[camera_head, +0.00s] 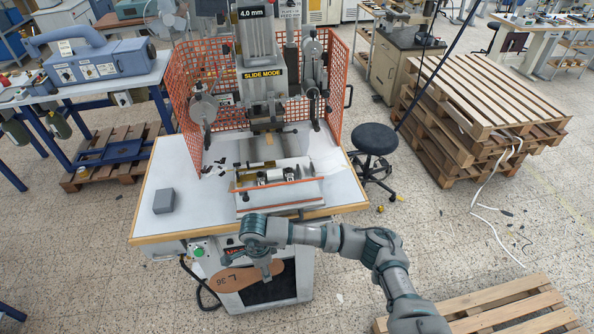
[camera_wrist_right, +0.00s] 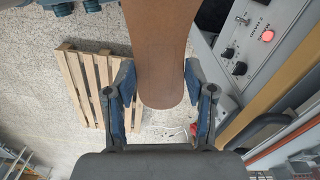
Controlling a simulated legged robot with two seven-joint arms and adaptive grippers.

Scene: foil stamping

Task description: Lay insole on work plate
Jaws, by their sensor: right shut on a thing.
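In the right wrist view the insole (camera_wrist_right: 162,60) lies between the two blue-padded fingers of the gripper (camera_wrist_right: 158,82). The work plate seems to be the flat grey plate (camera_head: 285,197) at the front of the stamping machine (camera_head: 265,75); its exact outline is hard to tell. The insole is apart from it. My left gripper is not in view.
A grey block (camera_head: 163,201) sits on the left of the white table (camera_head: 165,171). Orange mesh guards (camera_head: 187,115) stand on both sides of the machine. A black stool (camera_head: 375,139) and stacked pallets (camera_head: 480,95) stand to the right. A control panel (camera_wrist_right: 240,42) is near the gripper.

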